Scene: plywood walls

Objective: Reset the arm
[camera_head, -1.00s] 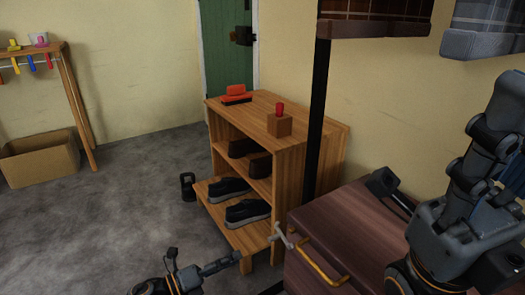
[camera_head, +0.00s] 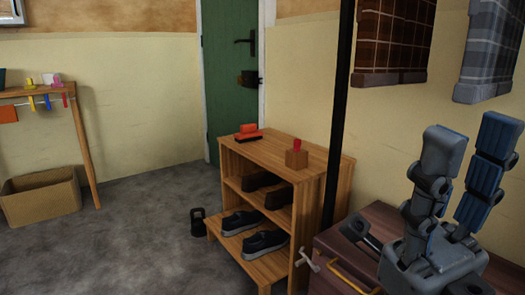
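My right gripper (camera_head: 472,140) is raised at the right of the head view, in front of the dark wooden cabinet (camera_head: 384,222). Its two thick blue-grey fingers point up and stand apart, with nothing between them. My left gripper is outside the view.
A wooden shoe rack (camera_head: 268,152) holds dark shoes, a red brush (camera_head: 248,132) and a small wooden block with a red top (camera_head: 297,156). A black kettlebell-like object (camera_head: 198,222) stands beside it. A cardboard box (camera_head: 40,198) is at left. The grey floor between is clear.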

